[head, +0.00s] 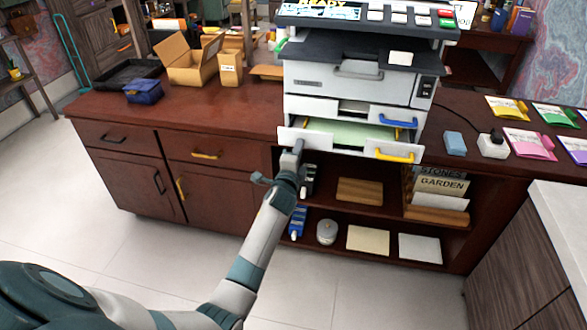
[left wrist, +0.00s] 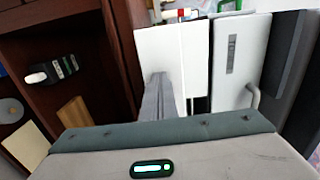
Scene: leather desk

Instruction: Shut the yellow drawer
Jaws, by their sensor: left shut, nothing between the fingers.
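The drawer with the yellow handle (head: 393,155) is the lowest tray of the white printer (head: 330,80). It stands pulled out, and a pale green sheet (head: 350,133) shows inside it. The tray with the blue handle (head: 398,121) sits just above. My left gripper (head: 291,156) is shut and empty, with its tips at the left end of the yellow-handled drawer's white front. In the left wrist view its fingers (left wrist: 158,95) overlap a white panel (left wrist: 172,55); I cannot tell whether they touch it. My right gripper is out of view.
The printer stands on a red-brown cabinet (head: 110,106). An open shelf (head: 318,201) below holds books, boards and small items. Cardboard boxes (head: 188,65) and a blue box (head: 145,90) are to the left. A pale counter (head: 565,225) stands at the right. Floor is clear in front.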

